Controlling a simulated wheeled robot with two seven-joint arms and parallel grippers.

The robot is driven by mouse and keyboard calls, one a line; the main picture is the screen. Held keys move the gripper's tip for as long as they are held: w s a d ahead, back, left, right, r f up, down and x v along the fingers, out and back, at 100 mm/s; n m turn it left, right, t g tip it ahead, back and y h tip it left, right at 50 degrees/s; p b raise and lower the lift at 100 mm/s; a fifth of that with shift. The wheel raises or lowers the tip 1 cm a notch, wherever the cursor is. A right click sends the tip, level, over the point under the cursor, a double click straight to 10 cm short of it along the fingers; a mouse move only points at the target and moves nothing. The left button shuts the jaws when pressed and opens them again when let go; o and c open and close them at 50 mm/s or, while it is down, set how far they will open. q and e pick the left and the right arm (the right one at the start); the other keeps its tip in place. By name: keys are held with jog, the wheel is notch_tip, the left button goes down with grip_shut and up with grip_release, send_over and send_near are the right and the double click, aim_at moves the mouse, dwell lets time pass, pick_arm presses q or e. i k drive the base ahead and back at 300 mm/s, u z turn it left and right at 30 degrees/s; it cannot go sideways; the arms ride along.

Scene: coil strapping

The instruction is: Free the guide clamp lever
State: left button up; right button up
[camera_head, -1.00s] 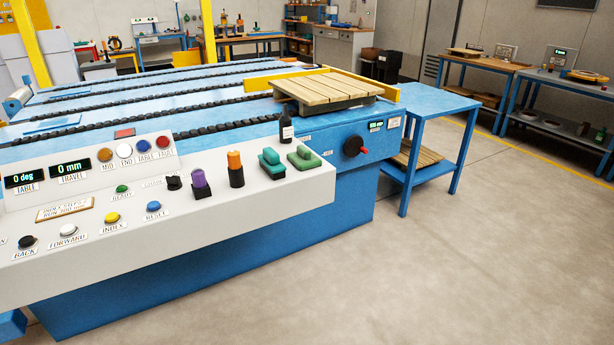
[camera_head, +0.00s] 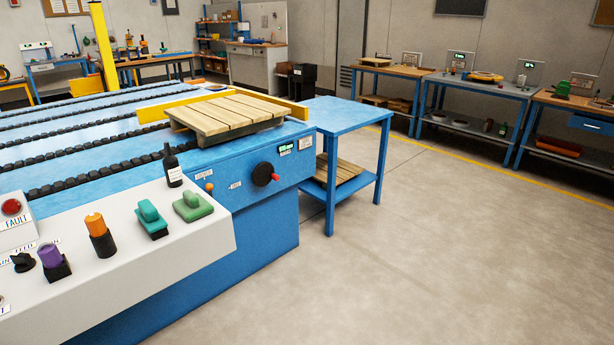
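A round black knob with a red handle (camera_head: 265,174) sits on the blue front face of the conveyor table, below the slatted wooden pallet (camera_head: 224,117). It may be the guide clamp lever; I cannot read a label that names it. A yellow guide bar (camera_head: 288,106) runs along behind the pallet. A small green display (camera_head: 286,149) is to the right of the knob, and a small orange button (camera_head: 209,187) is to its left. Neither of my grippers is in view.
The white console (camera_head: 150,250) at lower left carries a dark bottle (camera_head: 172,166), green blocks (camera_head: 192,206) and orange and purple knobs. A blue side table (camera_head: 348,116) stands right of the conveyor. The floor (camera_head: 430,250) at right is clear; workbenches line the back wall.

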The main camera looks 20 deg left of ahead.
aim_at(209, 187)
jog(key=z, duration=0.4)
jog(key=i, duration=1.55)
jog(key=u, duration=1)
jog(key=i, duration=1)
jog(key=u, duration=1.15)
jog(key=i, duration=0.6)
jog(key=u, duration=0.05)
